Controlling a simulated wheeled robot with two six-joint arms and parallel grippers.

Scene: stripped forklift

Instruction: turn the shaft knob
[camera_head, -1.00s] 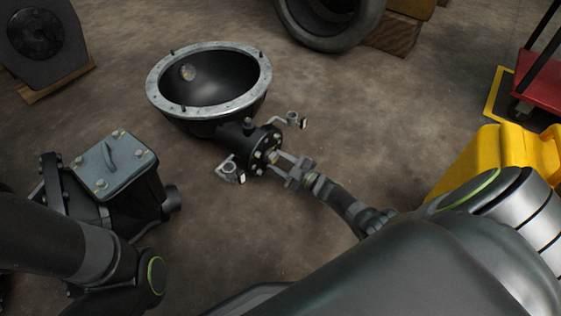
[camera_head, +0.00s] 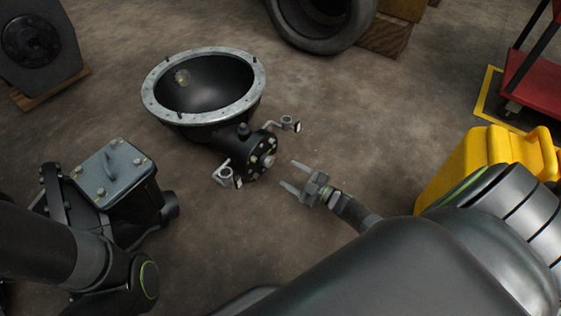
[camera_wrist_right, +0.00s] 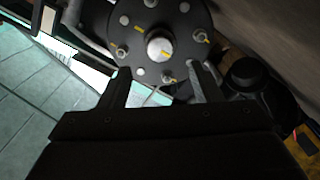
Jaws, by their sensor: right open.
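The shaft knob (camera_head: 269,160) is a small light round stub at the centre of a dark bolted flange (camera_head: 257,167) on the black bell housing (camera_head: 190,122). In the right wrist view, the knob (camera_wrist_right: 159,47) has a yellow mark on its face, and the flange (camera_wrist_right: 135,40) around it carries several bolts with yellow marks. My right gripper (camera_head: 288,173) is open and empty, its fingertips pointing at the knob from the right with a gap between. In the wrist view the right gripper's fingers (camera_wrist_right: 160,68) lie either side of the knob's line. My left gripper is out of view.
Grey brackets (camera_head: 227,177) stick out beside the flange. A grey-lidded gearbox (camera_head: 115,175) stands at left near my left arm. A yellow canister (camera_head: 467,165) stands at right, a red cart (camera_head: 530,83) behind it. The floor around the housing's right is clear.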

